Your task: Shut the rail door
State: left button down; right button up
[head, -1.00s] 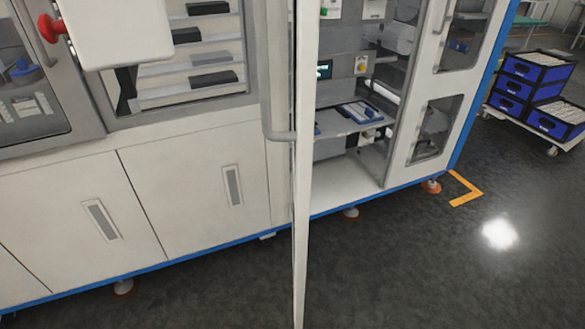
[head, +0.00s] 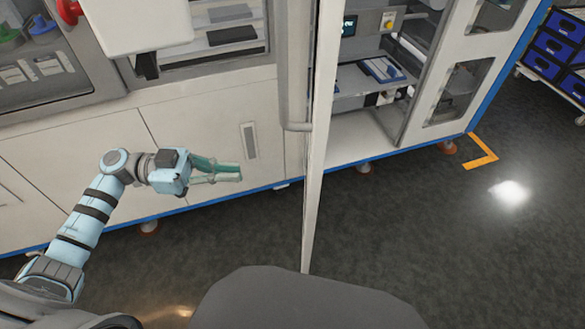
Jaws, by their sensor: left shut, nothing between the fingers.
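The rail door (head: 318,140) is a tall white panel seen almost edge-on in the head view. It stands swung out from the white cabinet, open, with a long grey handle (head: 295,100) on its left side. The open compartment (head: 365,95) shows to its right. My left gripper (head: 238,173) is in front of the lower cabinet panels, left of the door and below the handle's lower end. Its fingers are shut and empty, apart from the door. My right gripper is not in view.
Closed lower cabinet doors (head: 200,130) run along the left. A red button (head: 70,8) sits at the top left. A cart with blue crates (head: 558,50) stands at the far right. The dark floor (head: 420,220) right of the door is clear.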

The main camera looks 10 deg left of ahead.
pick_arm(q)
jog(key=w+d, duration=0.2)
jog(key=d, duration=1)
jog(key=shift+w+d, duration=0.15)
jog(key=shift+w, duration=0.05)
